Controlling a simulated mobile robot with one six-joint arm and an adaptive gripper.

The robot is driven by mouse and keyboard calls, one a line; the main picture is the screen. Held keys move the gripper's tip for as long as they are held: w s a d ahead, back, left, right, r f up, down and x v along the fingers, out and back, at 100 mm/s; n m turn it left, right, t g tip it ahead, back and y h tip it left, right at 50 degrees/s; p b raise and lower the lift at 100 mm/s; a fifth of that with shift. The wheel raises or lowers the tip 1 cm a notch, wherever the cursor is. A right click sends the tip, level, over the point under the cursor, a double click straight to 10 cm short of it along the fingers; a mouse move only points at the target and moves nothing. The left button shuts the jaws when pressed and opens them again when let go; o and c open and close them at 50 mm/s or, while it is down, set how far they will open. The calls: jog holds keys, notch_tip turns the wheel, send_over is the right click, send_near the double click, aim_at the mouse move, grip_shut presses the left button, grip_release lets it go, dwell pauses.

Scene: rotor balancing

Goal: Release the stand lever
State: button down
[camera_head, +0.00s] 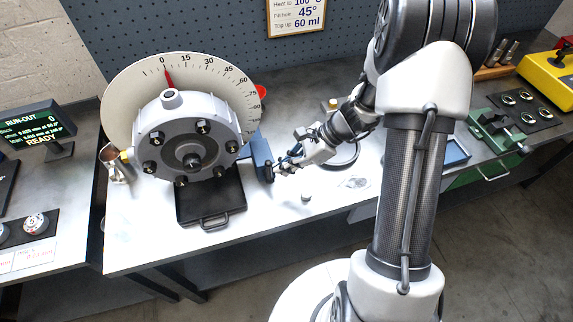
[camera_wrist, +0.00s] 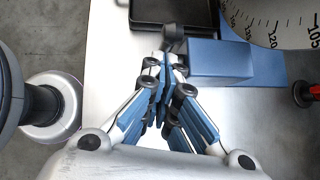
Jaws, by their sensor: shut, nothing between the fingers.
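The grey rotor (camera_head: 187,138) with several dark bolts is mounted in front of a round white dial (camera_head: 118,95) whose red pointer is near 0. The blue stand (camera_head: 260,150) is at the rotor's right; its blue block also shows in the wrist view (camera_wrist: 221,62). A dark lever knob (camera_wrist: 173,32) sits at the left end of that block. My gripper (camera_head: 280,171) is just right of the stand. In the wrist view my gripper (camera_wrist: 165,62) has its fingertips together, empty, just below the knob; I cannot tell if they touch it.
A black tray (camera_head: 209,216) with a handle lies below the rotor. A metal cup (camera_head: 115,160) stands left of the dial. A small grey part (camera_head: 306,197) lies on the white bench right of the tray. A green vise (camera_head: 497,130) and a yellow box (camera_head: 550,75) are farther right.

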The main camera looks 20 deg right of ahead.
aim_at(270, 167)
jog(key=shift+a+r+h+p, duration=0.35)
jog(key=shift+h+p, duration=0.25)
jog(key=shift+p, duration=0.1)
jog(key=a+h+p, duration=0.1)
jog(key=h+p, duration=0.1)
jog(key=p, duration=0.1)
jog(key=a+r+h+p, duration=0.1)
jog(key=a+h+p, duration=0.1)
jog(key=p, duration=0.1)
jog(key=shift+a+n+h, duration=0.2)
jog(key=shift+n+h, duration=0.1)
jog(key=shift+a+f+b, duration=0.15)
jog(key=shift+a+f, duration=0.2)
jog(key=shift+a, duration=0.5)
jog(key=shift+a+f+b, duration=0.15)
jog(key=shift+a+f, duration=0.15)
jog(key=shift+a, duration=0.5)
jog(key=shift+a+f+b, duration=0.15)
jog(key=shift+a+f, duration=0.2)
jog(key=shift+a, duration=0.5)
jog(key=shift+a, duration=0.1)
jog(key=s+a+r+p, duration=0.2)
jog(key=a+r+p, duration=0.2)
jog(key=r+p, duration=0.4)
notch_tip(270, 167, up, 4)
jog(key=shift+r+p, duration=0.1)
jog(key=shift+p, duration=0.2)
